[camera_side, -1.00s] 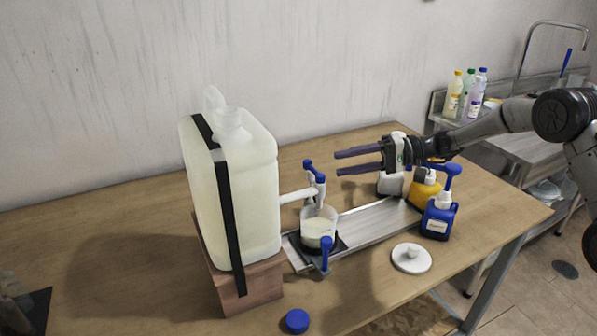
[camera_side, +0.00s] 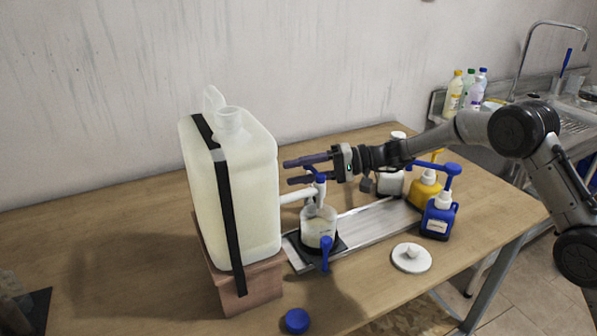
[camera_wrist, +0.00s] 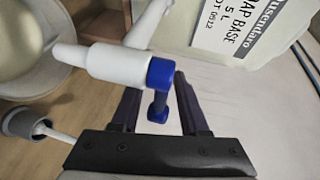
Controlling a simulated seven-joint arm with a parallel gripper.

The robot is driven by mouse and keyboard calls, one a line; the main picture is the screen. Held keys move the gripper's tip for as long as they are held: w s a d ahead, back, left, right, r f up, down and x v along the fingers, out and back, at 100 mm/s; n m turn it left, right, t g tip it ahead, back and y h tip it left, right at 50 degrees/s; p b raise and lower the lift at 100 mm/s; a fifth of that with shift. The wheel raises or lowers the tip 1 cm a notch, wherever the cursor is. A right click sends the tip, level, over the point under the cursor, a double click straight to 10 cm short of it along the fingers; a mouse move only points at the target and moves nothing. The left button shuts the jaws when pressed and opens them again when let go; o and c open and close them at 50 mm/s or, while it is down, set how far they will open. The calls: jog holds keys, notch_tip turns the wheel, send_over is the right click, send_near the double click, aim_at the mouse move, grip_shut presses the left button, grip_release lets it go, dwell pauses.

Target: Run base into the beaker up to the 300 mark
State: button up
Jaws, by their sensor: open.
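The drum (camera_side: 255,190) of pale liquid stands on a wooden block; its label (camera_wrist: 235,30) reading "BASE" shows in the wrist view. Its white tap (camera_side: 297,196) has a blue handle (camera_wrist: 158,105). The tap's spout (camera_wrist: 75,57) points over the rim of the beaker (camera_wrist: 60,82). In the side view the beaker (camera_side: 318,226) stands below the tap and holds whitish liquid; I cannot read its marks. I see no clear stream. My gripper (camera_side: 290,172) is open at the tap; in the wrist view its fingers lie on either side of the blue handle, apparently not gripping it.
A blue lever (camera_side: 326,252) stands in front of the beaker. A metal tray (camera_side: 372,226) runs right to a blue pump bottle (camera_side: 439,216) and a yellow one (camera_side: 423,190). A white lid (camera_side: 411,257) and a blue cap (camera_side: 297,321) lie on the table in front.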

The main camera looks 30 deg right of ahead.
grip_shut()
dwell(1.3)
